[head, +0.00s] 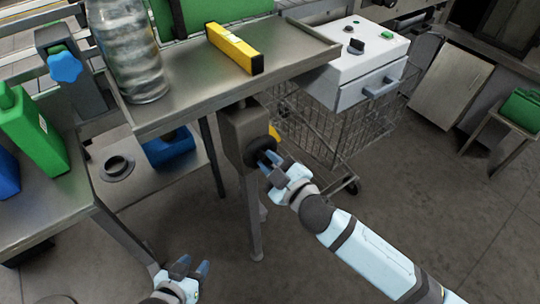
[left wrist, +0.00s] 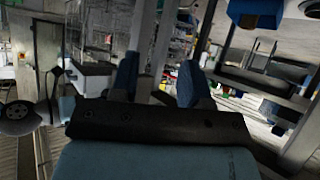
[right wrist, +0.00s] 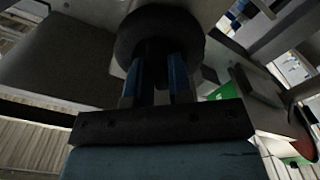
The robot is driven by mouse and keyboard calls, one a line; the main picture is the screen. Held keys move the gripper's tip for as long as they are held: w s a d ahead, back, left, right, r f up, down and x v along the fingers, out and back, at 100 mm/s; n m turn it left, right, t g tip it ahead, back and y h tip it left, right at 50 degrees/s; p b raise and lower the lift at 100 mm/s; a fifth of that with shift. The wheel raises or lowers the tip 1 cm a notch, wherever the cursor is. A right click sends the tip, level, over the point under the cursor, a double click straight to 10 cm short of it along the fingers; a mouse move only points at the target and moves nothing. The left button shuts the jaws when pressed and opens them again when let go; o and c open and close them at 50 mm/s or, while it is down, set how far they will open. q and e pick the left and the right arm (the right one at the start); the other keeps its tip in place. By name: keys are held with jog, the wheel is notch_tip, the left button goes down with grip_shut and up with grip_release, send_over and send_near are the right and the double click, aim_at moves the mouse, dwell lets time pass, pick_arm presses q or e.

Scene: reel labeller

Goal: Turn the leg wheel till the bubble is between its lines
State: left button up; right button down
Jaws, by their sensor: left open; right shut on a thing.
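The leg wheel (head: 262,150) is a dark round knob on the grey gearbox (head: 243,132) at the top of the table leg. It also fills the top of the right wrist view (right wrist: 160,32). My right gripper (head: 271,170) is shut on the wheel's hub. A yellow spirit level (head: 234,48) lies on the steel table top; its bubble is too small to make out. My left gripper (head: 190,268) is open and empty, low in front of the table, and its fingers also show in the left wrist view (left wrist: 158,80).
A clear ribbed jar (head: 128,50) stands on the steel table (head: 185,95) left of the level. A wire cart (head: 335,130) under a white box (head: 355,65) stands just right of the wheel. Green and blue containers stand at the left. Floor at front right is free.

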jog(key=n+p, duration=0.2)
jog(key=n, duration=0.3)
jog(key=shift+n+p, duration=0.45)
jog(key=shift+n, duration=0.15)
pick_arm(q)
jog(key=shift+a+r, duration=0.2)
jog(key=shift+r, duration=0.55)
pick_arm(e)
jog(key=shift+n, duration=0.5)
pick_arm(q)
jog(key=shift+a, duration=0.15)
jog(key=shift+r, duration=0.1)
pick_arm(e)
jog(key=c, duration=1)
grip_release()
jog(key=shift+c, duration=0.2)
pick_arm(q)
jog(key=shift+d, duration=0.35)
